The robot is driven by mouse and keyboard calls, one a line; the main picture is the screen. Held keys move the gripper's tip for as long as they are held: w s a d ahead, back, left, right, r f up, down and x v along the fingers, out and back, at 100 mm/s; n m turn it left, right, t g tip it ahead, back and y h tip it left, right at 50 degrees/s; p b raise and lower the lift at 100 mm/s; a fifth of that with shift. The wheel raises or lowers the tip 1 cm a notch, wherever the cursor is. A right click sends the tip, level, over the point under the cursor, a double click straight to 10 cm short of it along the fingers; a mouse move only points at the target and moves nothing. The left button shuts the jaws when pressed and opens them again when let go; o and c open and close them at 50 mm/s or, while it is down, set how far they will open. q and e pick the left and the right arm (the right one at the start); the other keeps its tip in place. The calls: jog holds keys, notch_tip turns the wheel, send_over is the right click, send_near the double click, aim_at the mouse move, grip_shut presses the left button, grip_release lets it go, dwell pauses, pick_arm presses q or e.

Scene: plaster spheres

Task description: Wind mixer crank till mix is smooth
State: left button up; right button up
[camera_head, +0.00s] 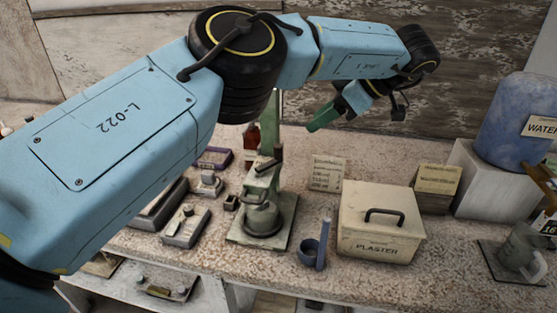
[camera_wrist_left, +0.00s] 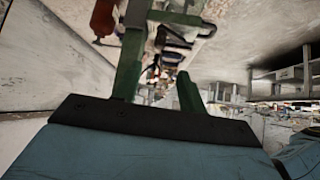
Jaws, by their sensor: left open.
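The green mixer (camera_head: 268,186) stands upright on a flat base plate near the middle of the bench. A dark crank-like part (camera_head: 268,164) sits on its column, and a metal bowl (camera_head: 262,219) rests under it. The mix inside cannot be made out. My left arm reaches over the bench and hides the top of the mixer. My left gripper (camera_head: 328,115) is open and in the air, right of the mixer column and apart from it. Its green fingers (camera_wrist_left: 160,82) also show in the left wrist view, with nothing clearly between them. My right gripper is not in view.
A plaster box (camera_head: 378,228) with a lid handle and a blue scoop (camera_head: 311,253) stand right of the mixer. Small moulds (camera_head: 186,226) lie left of it. A blue water container (camera_head: 514,118) stands far right.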

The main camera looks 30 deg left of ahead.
aim_at(277, 145)
pick_arm(q)
jog(key=b+x, duration=0.1)
jog(key=x, duration=1.2)
jog(key=shift+a, duration=0.1)
jog(key=shift+f, duration=0.1)
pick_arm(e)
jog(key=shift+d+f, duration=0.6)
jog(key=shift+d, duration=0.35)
pick_arm(q)
grip_shut()
jog(key=shift+w+a+n+g+p, duration=0.1)
jog(key=shift+a+n+g+p, duration=0.05)
jog(key=shift+n+g+p, duration=0.2)
jog(key=shift+a+n+p, duration=0.15)
jog(key=shift+n+p, duration=0.2)
jog(key=shift+w+a+n+g+p, duration=0.15)
jog(key=shift+a+n+g+p, duration=0.25)
jog(key=shift+n+g, duration=0.35)
jog(key=shift+h, duration=0.3)
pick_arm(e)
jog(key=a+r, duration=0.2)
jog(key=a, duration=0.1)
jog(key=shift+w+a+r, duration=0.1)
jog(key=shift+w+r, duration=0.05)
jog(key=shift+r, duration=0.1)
